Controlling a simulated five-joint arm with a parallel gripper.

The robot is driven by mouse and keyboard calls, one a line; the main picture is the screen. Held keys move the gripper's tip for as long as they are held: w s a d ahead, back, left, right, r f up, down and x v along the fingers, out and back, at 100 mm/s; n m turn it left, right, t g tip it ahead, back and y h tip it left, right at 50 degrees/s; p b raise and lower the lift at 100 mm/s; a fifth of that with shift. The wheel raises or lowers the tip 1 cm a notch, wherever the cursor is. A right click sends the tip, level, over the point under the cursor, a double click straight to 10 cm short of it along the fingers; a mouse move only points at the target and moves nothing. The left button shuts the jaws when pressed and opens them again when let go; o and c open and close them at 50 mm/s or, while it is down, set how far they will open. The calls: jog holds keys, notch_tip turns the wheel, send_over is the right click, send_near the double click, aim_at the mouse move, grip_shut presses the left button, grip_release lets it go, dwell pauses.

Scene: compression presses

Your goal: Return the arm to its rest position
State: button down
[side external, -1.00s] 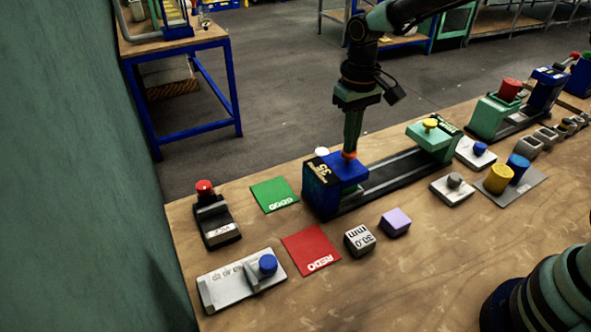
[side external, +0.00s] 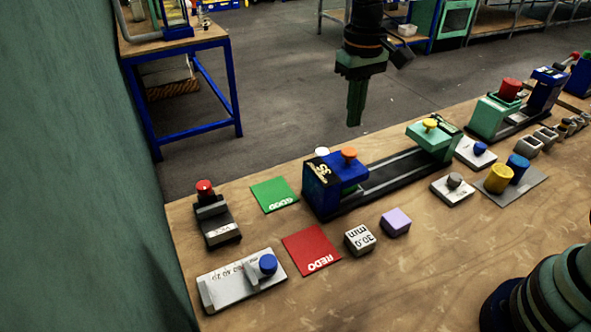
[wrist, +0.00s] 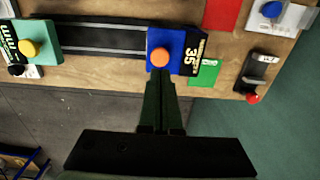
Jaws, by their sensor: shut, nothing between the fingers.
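My gripper (side external: 355,122) is in the air above and behind the blue press, its green fingers together and empty, pointing down. In the wrist view the shut fingers (wrist: 161,78) line up just below the orange knob (wrist: 159,57). That knob sits on top of the blue press (side external: 322,192), which carries a label reading 35. The orange knob (side external: 349,154) stands clear of the fingertips in the side view. A dark rail runs from this press to a green block with a yellow knob (side external: 430,123).
The wooden table holds a green GOOD pad (side external: 275,194), a red REDO pad (side external: 311,248), a 30.0 mm cube (side external: 359,240) and a purple block (side external: 396,222). Yellow (side external: 498,179) and blue cylinders stand at the right. Open air surrounds my gripper.

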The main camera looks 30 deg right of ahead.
jog(key=shift+r, duration=0.1)
jog(key=s+d+r+t, duration=0.2)
jog(key=s+d, duration=0.2)
jog(key=s, duration=0.3)
jog(key=s+d+r+t, duration=0.3)
jog(key=s+d, duration=0.2)
jog(key=s, duration=0.2)
jog(key=shift+s+d+r+t, duration=0.25)
jog(key=shift+r+t, duration=0.05)
